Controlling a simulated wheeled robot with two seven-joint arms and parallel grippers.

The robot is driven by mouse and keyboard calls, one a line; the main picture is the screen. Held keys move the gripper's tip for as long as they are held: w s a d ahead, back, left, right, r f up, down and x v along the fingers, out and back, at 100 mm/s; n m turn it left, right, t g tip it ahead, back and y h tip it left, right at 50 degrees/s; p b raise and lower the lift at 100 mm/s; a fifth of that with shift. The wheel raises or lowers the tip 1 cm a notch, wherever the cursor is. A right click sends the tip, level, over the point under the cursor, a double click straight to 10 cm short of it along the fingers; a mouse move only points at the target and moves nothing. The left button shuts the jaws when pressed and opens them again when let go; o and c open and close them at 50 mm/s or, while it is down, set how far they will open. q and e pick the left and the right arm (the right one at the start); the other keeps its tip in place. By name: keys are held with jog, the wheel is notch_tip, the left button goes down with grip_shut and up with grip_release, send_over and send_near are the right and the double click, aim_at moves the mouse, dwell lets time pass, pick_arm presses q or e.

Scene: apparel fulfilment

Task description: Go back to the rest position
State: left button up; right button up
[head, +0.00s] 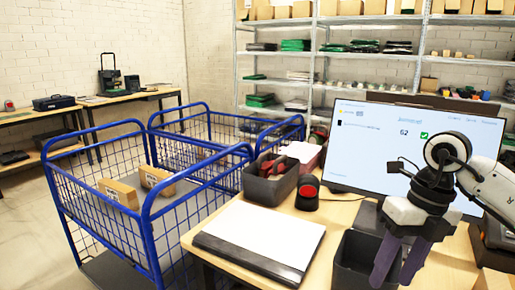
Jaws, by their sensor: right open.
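My right gripper (394,274) hangs at the right of the head view with its two dark purple fingers pointing down and apart. It is open, and I see nothing between the fingers. It shows in front of a dark open bin (352,262) on the wooden table (334,216); I cannot tell whether the fingertips are over or inside the bin. My right arm (492,186), white and black, comes in from the right edge, in front of the monitor (372,150). My left gripper is not in view.
A flat white-topped device (262,238) lies at the table's front left. Behind it are a dark box (268,188) and a red-topped black device (307,194). Blue wire carts (150,222) stand to the left, the nearer holding brown packages (118,194). Shelves (345,54) line the back wall.

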jog(key=s+a+f+n+g+y, duration=0.15)
jog(key=a+y, duration=0.25)
jog(key=a, duration=0.4)
jog(key=s+a+f+g+y, duration=0.1)
jog(key=s+a+f+y, duration=0.2)
jog(key=a, duration=0.6)
jog(key=a+r+m+t+y, duration=0.55)
jog(key=a+m+y, duration=0.25)
jog(key=a+y, duration=0.25)
jog(key=w+d+f+m+t+h, duration=0.1)
jog(key=d+f+m+t+h, duration=0.55)
jog(key=f+m, duration=0.45)
jog(key=w+d+f+m+t+h, duration=0.1)
jog(key=d+f+m+t+h, duration=0.6)
jog(key=m, duration=0.5)
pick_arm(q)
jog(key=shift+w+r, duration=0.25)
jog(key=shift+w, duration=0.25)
pick_arm(e)
jog(key=s+d+f+m+g+h, duration=0.1)
jog(key=s+d+f+m+g, duration=0.1)
jog(key=s+f, duration=0.6)
jog(key=s+d+f+m+g+h, duration=0.2)
jog(key=s+d+f+m+g, duration=0.1)
jog(key=s+f, duration=0.6)
notch_tip(320, 180, down, 2)
jog(key=m+g, duration=0.1)
jog(key=g, duration=0.1)
jog(key=shift+d+g+h, duration=0.3)
jog(key=shift+g, duration=0.05)
